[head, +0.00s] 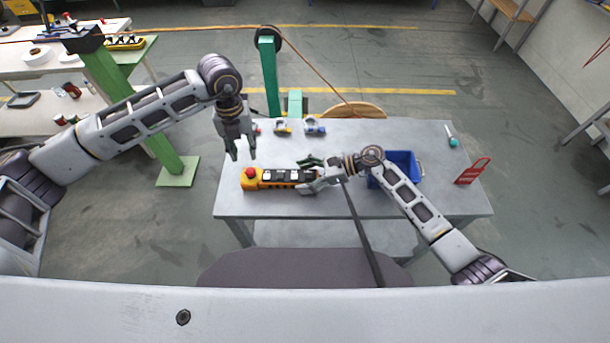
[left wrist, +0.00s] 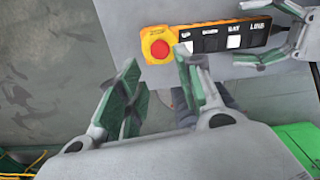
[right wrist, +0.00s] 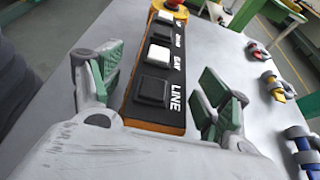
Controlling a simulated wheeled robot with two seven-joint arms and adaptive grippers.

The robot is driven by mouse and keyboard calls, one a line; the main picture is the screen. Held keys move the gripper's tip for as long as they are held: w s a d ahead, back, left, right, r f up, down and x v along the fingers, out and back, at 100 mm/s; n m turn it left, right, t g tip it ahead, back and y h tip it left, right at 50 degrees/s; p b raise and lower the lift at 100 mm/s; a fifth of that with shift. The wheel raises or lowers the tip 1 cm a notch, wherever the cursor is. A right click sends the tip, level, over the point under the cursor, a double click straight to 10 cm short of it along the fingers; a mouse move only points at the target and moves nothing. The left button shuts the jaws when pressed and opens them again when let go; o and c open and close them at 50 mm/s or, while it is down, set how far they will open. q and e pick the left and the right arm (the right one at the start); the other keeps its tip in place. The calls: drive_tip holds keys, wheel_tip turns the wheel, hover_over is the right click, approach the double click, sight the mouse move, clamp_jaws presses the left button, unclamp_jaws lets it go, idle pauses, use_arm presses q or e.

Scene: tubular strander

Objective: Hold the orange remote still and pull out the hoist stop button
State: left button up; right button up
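The orange remote (head: 281,185) lies on the grey table with a black face and several buttons. Its red stop button (head: 250,173) is at the left end; it also shows in the left wrist view (left wrist: 159,50). My left gripper (head: 243,157) is open and empty, above and just behind the button end. My right gripper (head: 305,176) is at the remote's right end. In the right wrist view its open fingers stand on both sides of the remote (right wrist: 154,88), near the LINE label, with a gap at the right finger. Contact at the left finger is unclear.
A blue bin (head: 404,160) stands right of my right gripper. A red holder (head: 473,171) is at the table's right edge. Small blue clamp-like parts (head: 315,127) lie at the back. A green post (head: 270,75) stands behind the table. The front left tabletop is clear.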

sight(250, 170)
use_arm(q)
drive_tip(key=shift+o, duration=0.3)
use_arm(e)
drive_tip(key=c, duration=1.4)
use_arm(q)
drive_tip(key=shift+o, duration=1.2)
drive_tip(key=shift+r, duration=0.1)
drive_tip(key=shift+o, duration=0.4)
drive_tip(key=shift+r, duration=0.2)
drive_tip(key=shift+r+n, duration=0.5)
drive_tip(key=shift+r, duration=0.45)
drive_tip(key=shift+f, duration=0.1)
drive_tip(key=shift+f, duration=5.9)
clamp_jaws()
